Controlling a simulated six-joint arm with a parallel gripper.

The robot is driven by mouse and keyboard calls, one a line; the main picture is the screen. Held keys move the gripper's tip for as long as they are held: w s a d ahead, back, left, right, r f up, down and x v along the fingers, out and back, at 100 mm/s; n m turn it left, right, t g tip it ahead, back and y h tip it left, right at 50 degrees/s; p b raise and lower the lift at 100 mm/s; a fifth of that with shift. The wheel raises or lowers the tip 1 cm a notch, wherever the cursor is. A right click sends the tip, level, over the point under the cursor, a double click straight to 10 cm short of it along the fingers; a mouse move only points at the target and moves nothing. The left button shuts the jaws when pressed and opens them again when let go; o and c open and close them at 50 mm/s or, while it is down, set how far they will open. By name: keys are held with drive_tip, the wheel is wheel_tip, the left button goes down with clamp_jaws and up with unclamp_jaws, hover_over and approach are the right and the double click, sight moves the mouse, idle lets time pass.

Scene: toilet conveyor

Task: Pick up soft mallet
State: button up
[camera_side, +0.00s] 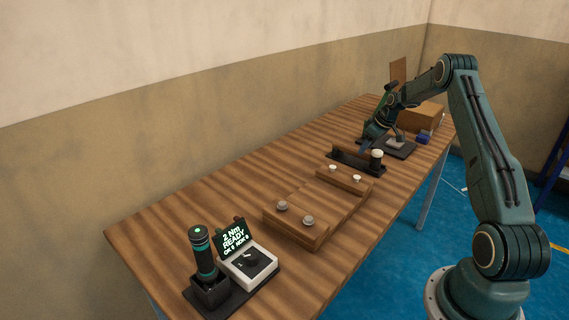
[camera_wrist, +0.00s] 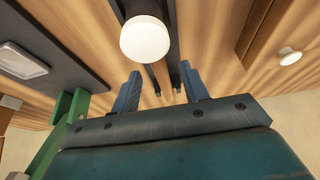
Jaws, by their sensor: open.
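The soft mallet shows as a dark upright head with a white face (camera_side: 377,154), in a black holder (camera_side: 340,154) on the table. In the wrist view its round white face (camera_wrist: 145,38) is at top centre, beyond my fingertips. My gripper (camera_side: 364,147) is low over the holder, beside the mallet head. In the wrist view my gripper (camera_wrist: 160,85) shows two blue fingers apart, with dark strips of the holder or mallet behind the gap. Nothing is clearly held. The mallet's handle is not clearly seen.
A wooden fixture with several pale round knobs (camera_side: 309,220) is in front of the holder. A dark mat with a grey pad (camera_side: 396,142), a blue item (camera_side: 423,137) and a brown box (camera_side: 420,117) are behind. A driver (camera_side: 203,254) and display unit (camera_side: 247,262) stand at the near end.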

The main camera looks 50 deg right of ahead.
sight(361, 158)
drive_tip(key=shift+x, duration=2.65)
drive_tip(key=shift+s+d, duration=0.1)
drive_tip(key=shift+d, duration=0.05)
drive_tip(key=shift+r, duration=0.1)
clamp_jaws()
